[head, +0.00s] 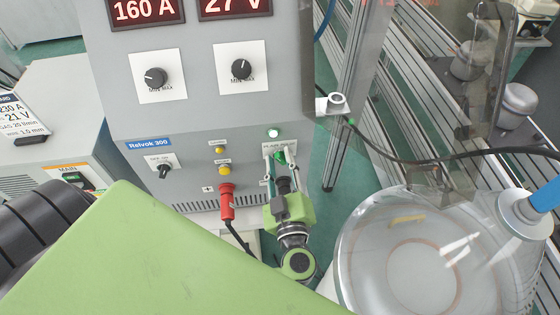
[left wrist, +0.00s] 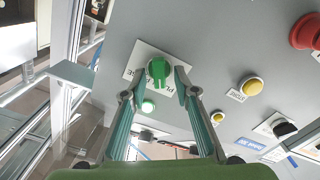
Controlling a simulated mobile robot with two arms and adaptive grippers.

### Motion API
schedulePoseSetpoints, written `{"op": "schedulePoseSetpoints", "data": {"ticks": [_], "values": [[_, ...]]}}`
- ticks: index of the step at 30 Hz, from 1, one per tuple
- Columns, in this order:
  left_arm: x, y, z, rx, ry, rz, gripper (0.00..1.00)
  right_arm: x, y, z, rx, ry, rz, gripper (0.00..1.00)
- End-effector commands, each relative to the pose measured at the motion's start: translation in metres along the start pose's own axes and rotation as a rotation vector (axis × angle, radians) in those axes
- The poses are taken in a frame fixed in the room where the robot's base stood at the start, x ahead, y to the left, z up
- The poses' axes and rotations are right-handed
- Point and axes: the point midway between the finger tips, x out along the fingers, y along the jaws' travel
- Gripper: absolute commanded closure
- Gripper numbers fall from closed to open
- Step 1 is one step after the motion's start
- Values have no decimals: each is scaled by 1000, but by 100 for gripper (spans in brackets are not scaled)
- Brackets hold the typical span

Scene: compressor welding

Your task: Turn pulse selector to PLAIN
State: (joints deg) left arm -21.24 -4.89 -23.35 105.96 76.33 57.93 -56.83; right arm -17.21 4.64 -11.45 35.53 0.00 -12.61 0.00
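The pulse selector is a green knob (left wrist: 159,69) on a white label plate (left wrist: 136,72) on the grey machine front. In the head view the knob (head: 281,156) is partly hidden by my left gripper (head: 280,153). The label's words are partly covered, and I cannot tell which way the knob points. In the left wrist view my left gripper (left wrist: 163,72) has its two fingers apart, one on each side of the knob. The fingertips are very near it; firm contact is not clear. My right gripper is not in view.
A lit green lamp (head: 273,133) sits just above the selector. Yellow buttons (head: 224,170), a red plug with cable (head: 226,203) and a black switch (head: 163,170) lie to the left. A clear domed vessel (head: 420,255) stands at the right.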

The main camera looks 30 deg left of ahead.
Motion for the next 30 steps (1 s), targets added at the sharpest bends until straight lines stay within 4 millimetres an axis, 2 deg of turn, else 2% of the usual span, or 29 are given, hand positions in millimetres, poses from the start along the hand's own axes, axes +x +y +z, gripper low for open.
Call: {"op": "schedulePoseSetpoints", "data": {"ticks": [5,12,18,30], "values": [[-10,-1,1,2,-3,-1,72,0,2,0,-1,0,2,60],[-50,-1,1,1,-4,-2,72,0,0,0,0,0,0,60],[-72,-1,0,1,-1,-2,72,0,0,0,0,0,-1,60],[-75,0,0,0,0,0,72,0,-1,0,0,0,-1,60]]}}
